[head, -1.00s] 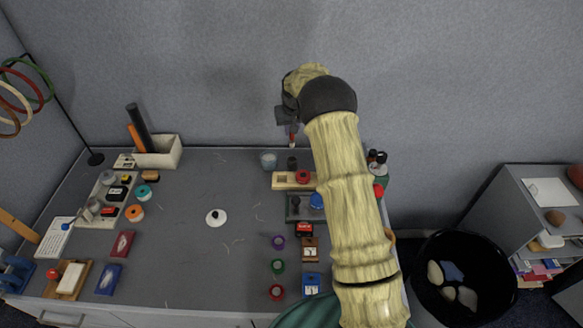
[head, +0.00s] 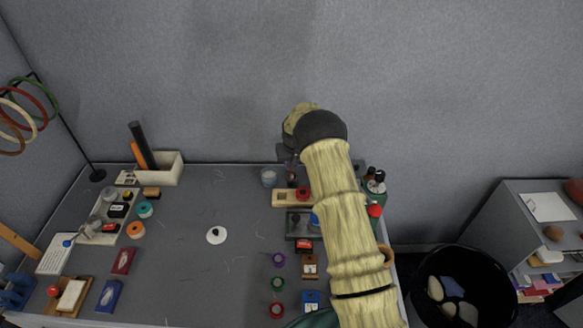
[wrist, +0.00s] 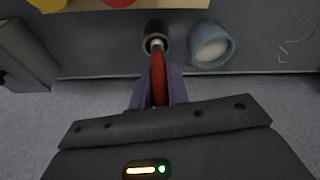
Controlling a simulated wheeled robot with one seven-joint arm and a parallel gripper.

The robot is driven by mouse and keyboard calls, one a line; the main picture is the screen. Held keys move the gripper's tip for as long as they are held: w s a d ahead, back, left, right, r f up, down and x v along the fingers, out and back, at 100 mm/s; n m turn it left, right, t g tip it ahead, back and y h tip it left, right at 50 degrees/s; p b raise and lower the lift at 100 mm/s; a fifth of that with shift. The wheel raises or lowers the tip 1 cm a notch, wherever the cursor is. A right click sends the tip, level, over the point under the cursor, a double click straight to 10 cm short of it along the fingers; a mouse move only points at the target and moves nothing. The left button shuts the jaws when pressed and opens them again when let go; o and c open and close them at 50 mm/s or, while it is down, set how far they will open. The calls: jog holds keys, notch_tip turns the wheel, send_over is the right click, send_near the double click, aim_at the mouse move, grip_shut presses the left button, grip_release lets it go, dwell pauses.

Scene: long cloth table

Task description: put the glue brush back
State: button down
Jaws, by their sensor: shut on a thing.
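My gripper (wrist: 158,92) is shut on the red handle of the glue brush (wrist: 158,75). In the head view my gripper (head: 290,156) is at the back of the table, right of centre, partly hidden by my arm. A small dark jar (wrist: 153,30) stands under the brush. The brush's pale lower end is at the jar's mouth in the wrist view. I cannot tell how deep it reaches or whether it touches the rim. The jar also shows in the head view (head: 292,183), below my gripper.
A blue-grey cup (head: 268,179) with pale contents stands close beside the jar. A wooden block (head: 284,199) with a red round piece lies just in front. The table's back edge and the wall are close behind. The middle of the table around a white lid (head: 216,235) is mostly clear.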

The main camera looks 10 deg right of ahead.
jog(key=shift+f, duration=1.25)
jog(key=shift+f, duration=0.1)
jog(key=c, duration=1.4)
grip_release()
jog(key=shift+o, duration=0.3)
jog(key=shift+w, duration=0.1)
jog(key=shift+d+r, duration=0.1)
jog(key=shift+r, duration=0.5)
jog(key=b+v, duration=0.2)
jog(key=v, duration=0.9)
